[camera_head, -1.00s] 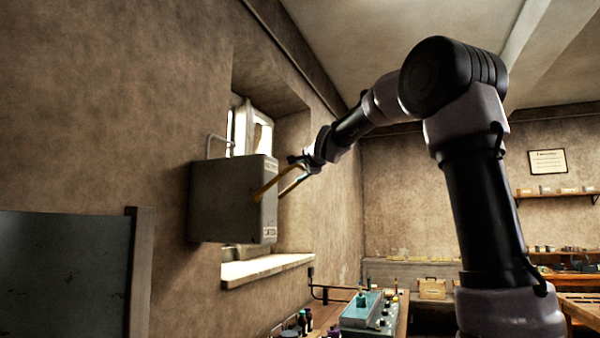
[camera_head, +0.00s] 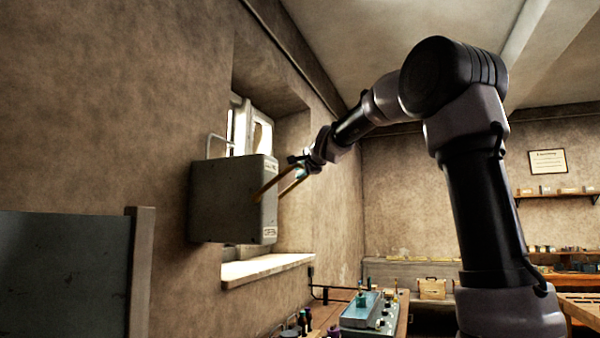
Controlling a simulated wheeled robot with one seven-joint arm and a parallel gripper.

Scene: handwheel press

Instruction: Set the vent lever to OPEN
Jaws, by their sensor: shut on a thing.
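The vent lever (camera_head: 272,182) is a thin yellow-brown bar on the right face of a grey metal box (camera_head: 225,200) on the left wall. It slants up and right from the box. My gripper (camera_head: 298,170) is at the lever's outer end and is shut on it. The fingers are small and partly hidden in this view. A white label (camera_head: 270,232) sits low on the box face, below the lever, and another small label (camera_head: 271,165) sits near the top. Their lettering is too small to read surely.
A window recess with a pale sill (camera_head: 266,269) is behind and below the box. A dark panel (camera_head: 65,273) stands at lower left. A bench below holds a blue-grey instrument (camera_head: 368,312) and small bottles. The space right of the box is open around my arm.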

